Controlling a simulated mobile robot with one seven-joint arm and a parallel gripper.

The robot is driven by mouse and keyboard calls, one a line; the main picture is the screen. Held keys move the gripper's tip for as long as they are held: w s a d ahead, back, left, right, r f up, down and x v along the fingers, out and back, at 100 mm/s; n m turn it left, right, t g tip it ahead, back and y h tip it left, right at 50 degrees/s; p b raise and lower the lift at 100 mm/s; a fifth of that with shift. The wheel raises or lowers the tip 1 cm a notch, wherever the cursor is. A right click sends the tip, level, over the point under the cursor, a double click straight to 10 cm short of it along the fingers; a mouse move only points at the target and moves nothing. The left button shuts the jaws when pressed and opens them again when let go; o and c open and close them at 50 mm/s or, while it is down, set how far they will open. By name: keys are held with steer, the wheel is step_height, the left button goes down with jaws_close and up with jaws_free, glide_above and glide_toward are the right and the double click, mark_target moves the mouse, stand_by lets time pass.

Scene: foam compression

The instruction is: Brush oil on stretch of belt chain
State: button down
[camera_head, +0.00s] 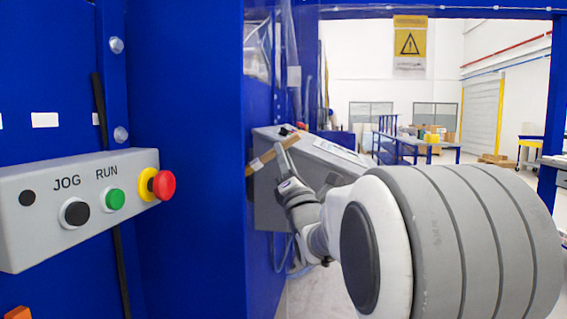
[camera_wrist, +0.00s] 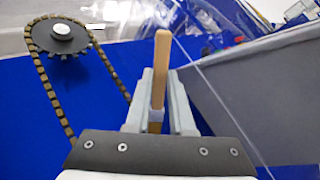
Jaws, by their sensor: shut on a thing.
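The brush shows as a wooden handle (camera_wrist: 162,60) in the wrist view, pointing up between my fingers. My gripper (camera_wrist: 158,98) is shut on it. In the head view, my gripper (camera_head: 281,153) holds the brush (camera_head: 266,157) tilted, its lower left end close to the blue panel; its bristles cannot be made out. The chain (camera_wrist: 44,88) wraps around a dark toothed sprocket (camera_wrist: 62,40) at upper left in the wrist view, apart from the handle. The chain is hidden in the head view.
A grey control box (camera_head: 80,205) with a red stop button (camera_head: 163,185) juts out at left. A grey sloped housing (camera_head: 325,160) stands behind my gripper, and a grey wall (camera_wrist: 260,95) rises at right in the wrist view. A blue frame post (camera_head: 556,110) is at right.

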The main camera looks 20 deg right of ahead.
steer(key=shift+r, duration=4.55)
steer(key=shift+f, duration=7.6)
step_height(320, 180, up, 15)
steer(key=shift+r, duration=0.15)
